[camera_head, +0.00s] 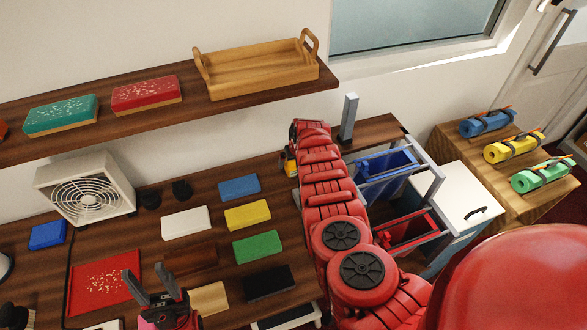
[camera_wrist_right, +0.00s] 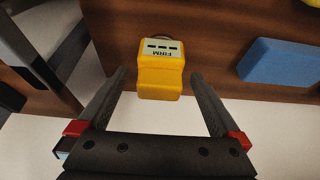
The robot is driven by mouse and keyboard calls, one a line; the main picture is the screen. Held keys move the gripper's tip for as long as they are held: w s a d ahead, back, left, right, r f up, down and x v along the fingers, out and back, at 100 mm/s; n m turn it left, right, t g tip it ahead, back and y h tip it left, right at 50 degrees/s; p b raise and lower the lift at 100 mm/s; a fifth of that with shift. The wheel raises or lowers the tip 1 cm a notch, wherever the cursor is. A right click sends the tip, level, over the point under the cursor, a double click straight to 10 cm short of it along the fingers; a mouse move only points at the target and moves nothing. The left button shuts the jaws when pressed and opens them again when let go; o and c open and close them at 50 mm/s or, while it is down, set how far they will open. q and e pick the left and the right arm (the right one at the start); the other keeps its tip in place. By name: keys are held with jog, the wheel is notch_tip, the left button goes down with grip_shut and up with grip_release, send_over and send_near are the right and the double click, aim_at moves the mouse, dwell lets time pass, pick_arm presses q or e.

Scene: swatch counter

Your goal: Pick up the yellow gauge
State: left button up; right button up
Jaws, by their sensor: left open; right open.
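In the head view the gauge (camera_head: 289,166) shows partly at the back of the dark wood counter, beside my red right arm. My right gripper (camera_wrist_right: 159,74) is open, with one finger on each side of the gauge and a gap on both sides. In the head view my right arm hides this gripper. My left gripper (camera_head: 145,271) is open and empty over the front left of the counter, near the red mat (camera_head: 90,288).
Blue (camera_head: 239,187), yellow (camera_head: 247,215), green (camera_head: 257,247), white (camera_head: 186,222) and black (camera_head: 269,283) blocks lie on the counter. A fan (camera_head: 88,190) stands left. A shelf above holds a wooden tray (camera_head: 255,72). A grey post (camera_head: 348,118) stands beyond the arm.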

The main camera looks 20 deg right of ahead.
aim_at(292, 165)
jog(key=b+x, duration=0.4)
jog(key=shift+w+f+b, duration=0.15)
jog(key=shift+f+b, duration=0.1)
jog(key=shift+b, duration=0.3)
jog(key=shift+r, duration=0.1)
jog(key=c, duration=1.5)
